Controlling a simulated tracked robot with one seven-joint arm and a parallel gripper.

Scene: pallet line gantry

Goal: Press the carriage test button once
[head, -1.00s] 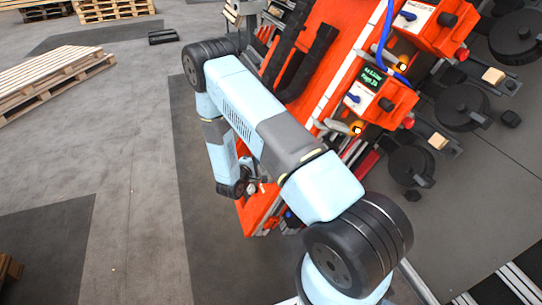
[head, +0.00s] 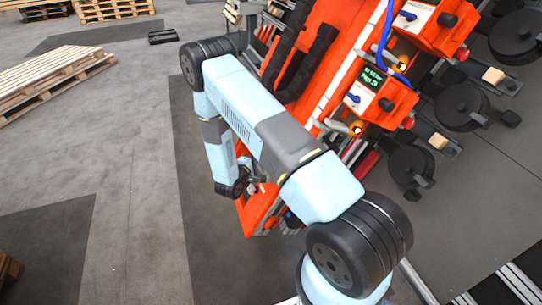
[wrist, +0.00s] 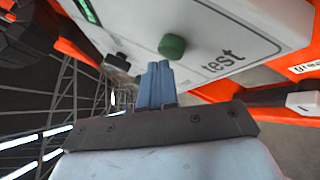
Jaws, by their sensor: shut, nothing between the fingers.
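The carriage test button is a green round knob (wrist: 172,46) on a white panel (wrist: 225,30) marked "test" in the wrist view. My gripper (wrist: 157,68) is shut and empty, its blue fingers side by side. The fingertips show just below and left of the green button in the picture. A small gap shows between tips and button, and I cannot tell the exact depth. In the head view my arm hides the gripper and the button.
An orange machine frame (head: 322,50) with control boxes (head: 383,95) and a blue hose stands beside my arm. Dark round wheels (head: 462,106) lie to its right. Wooden pallets (head: 55,82) are at far left.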

